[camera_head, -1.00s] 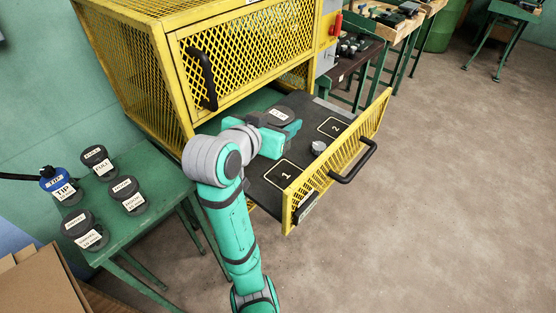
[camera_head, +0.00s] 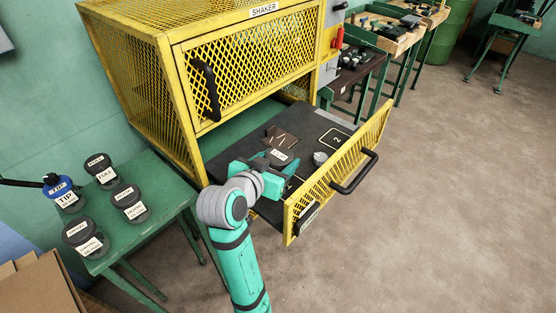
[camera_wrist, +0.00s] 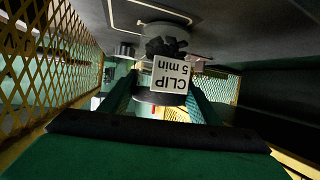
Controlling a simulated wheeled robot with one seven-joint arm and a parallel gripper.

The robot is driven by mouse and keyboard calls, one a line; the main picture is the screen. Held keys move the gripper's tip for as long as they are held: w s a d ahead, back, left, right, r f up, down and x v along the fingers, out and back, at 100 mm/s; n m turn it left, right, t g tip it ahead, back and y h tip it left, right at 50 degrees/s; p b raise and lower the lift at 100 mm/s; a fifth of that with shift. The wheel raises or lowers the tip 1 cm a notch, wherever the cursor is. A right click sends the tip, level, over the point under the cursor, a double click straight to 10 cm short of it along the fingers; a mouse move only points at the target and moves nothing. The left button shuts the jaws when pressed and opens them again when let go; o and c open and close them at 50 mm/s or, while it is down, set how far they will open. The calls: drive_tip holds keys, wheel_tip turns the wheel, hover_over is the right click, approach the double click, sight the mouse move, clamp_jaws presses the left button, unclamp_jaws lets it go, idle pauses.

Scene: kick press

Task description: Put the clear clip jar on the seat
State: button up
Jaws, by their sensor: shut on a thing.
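The clip jar (camera_head: 283,154), with a dark lid and a white label, is between the fingers of my gripper (camera_head: 270,166) over the pulled-out black tray (camera_head: 305,124). The jar is near the front-left seat, mostly hidden by my gripper and the jar. Seat 2 (camera_head: 336,138) is outlined to the right and is empty.
A small grey knob (camera_head: 320,158) stands between the seats. The yellow mesh front (camera_head: 335,178) with its black handle (camera_head: 357,172) bounds the tray, and the yellow shaker cage (camera_head: 245,70) stands behind. Several labelled jars, including a blue-lidded one (camera_head: 62,192), stand on the green table (camera_head: 150,225).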

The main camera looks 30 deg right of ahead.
drive_tip(key=shift+w, duration=0.15)
drive_tip(key=o, duration=1.4)
drive_tip(key=shift+s+d+f, duration=0.1)
drive_tip(key=shift+s+d, duration=0.05)
drive_tip(key=shift+s, duration=0.1)
drive_tip(key=shift+a, duration=0.25)
drive_tip(key=v, duration=1.2)
drive_tip(key=shift+w, duration=0.1)
drive_tip(key=shift+d, duration=0.1)
